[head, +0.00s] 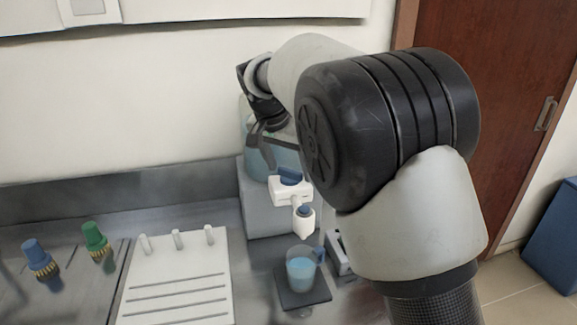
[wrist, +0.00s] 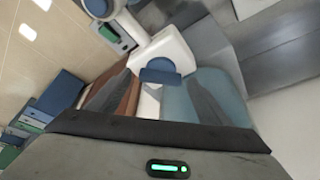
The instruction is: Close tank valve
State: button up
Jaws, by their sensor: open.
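The tank (head: 272,158) is pale blue and translucent, on a grey block against the wall, partly hidden by my arm and gripper. Its white valve (head: 285,193) has a blue handle (head: 290,177) on top and a white spout (head: 303,221) in front. In the wrist view the blue handle (wrist: 160,76) lies between my spread fingers, with the tank (wrist: 206,84) behind the right finger. My gripper (head: 274,160) is open and empty, just above and behind the handle in the head view. I cannot tell whether the fingers touch the handle.
A beaker of blue liquid (head: 301,272) stands on a dark plate (head: 305,298) below the spout. The wall is close behind the tank.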

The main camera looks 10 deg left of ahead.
jog(key=c, duration=1)
jog(key=shift+c, duration=0.2)
jog(key=shift+n, duration=0.3)
jog(key=n, duration=0.1)
jog(key=n+y, duration=0.1)
jog(key=n, duration=0.1)
jog(key=shift+d+r+y, duration=0.1)
jog(key=shift+d+y, duration=0.1)
jog(key=shift+y, duration=0.1)
jog(key=n+y, duration=0.1)
jog(key=n, duration=0.1)
jog(key=n+p, duration=0.1)
jog(key=n, duration=0.2)
jog(key=shift+d+y, duration=0.1)
jog(key=shift+y, duration=0.3)
jog(key=shift+n, duration=0.3)
jog(key=o, duration=1)
jog(key=shift+o, duration=0.2)
